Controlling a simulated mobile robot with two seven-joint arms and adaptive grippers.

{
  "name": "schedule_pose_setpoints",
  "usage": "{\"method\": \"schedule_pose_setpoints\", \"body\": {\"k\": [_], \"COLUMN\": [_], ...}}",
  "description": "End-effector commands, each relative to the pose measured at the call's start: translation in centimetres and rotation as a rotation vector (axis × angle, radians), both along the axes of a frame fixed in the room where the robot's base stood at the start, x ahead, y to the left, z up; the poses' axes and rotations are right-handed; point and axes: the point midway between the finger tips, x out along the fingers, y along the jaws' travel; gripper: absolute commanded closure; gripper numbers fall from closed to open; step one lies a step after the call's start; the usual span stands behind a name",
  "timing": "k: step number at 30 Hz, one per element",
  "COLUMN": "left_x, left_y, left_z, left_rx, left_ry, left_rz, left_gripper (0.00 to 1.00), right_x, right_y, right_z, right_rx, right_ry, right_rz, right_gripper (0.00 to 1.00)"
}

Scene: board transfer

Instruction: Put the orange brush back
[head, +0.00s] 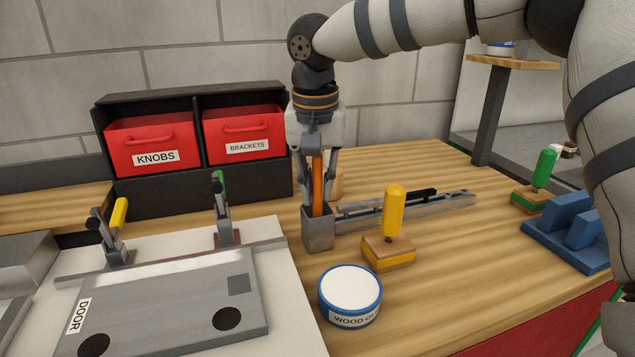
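The orange brush (318,185) stands upright, its handle rising from a small grey metal holder (318,235) on the wooden bench. Its lower end is hidden inside the holder. My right gripper (317,203) points straight down over the holder. Its fingers lie on both sides of the orange handle, close in at the tips just above the holder's rim, and look shut on it. My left gripper is not in view.
A yellow-handled tool (392,220) and a wood glue tin (349,297) stand close to the holder. A metal rail (440,204) lies behind. Left are a clamped door panel (165,305) and red bins (150,145). A green-handled tool (543,170) and blue block (570,240) are right.

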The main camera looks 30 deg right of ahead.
Motion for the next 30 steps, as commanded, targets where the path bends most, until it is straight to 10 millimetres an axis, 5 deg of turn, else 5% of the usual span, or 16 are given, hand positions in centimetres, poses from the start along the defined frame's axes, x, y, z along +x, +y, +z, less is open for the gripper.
{"method": "schedule_pose_setpoints", "body": {"k": [11, 24, 30], "left_x": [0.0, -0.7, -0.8], "left_y": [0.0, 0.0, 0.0], "left_z": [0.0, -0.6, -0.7], "left_rx": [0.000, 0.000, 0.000], "left_ry": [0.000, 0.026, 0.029], "left_rz": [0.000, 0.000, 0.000], "left_gripper": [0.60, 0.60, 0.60], "right_x": [0.0, -1.0, -1.4], "right_y": [0.0, 1.0, 1.1], "right_z": [0.4, 10.4, 12.2], "right_rx": [-0.003, 0.000, -0.001], "right_ry": [-0.002, -0.001, 0.001], "right_rz": [0.000, -0.001, 0.001], "right_gripper": [0.67, 0.67, 0.67]}}
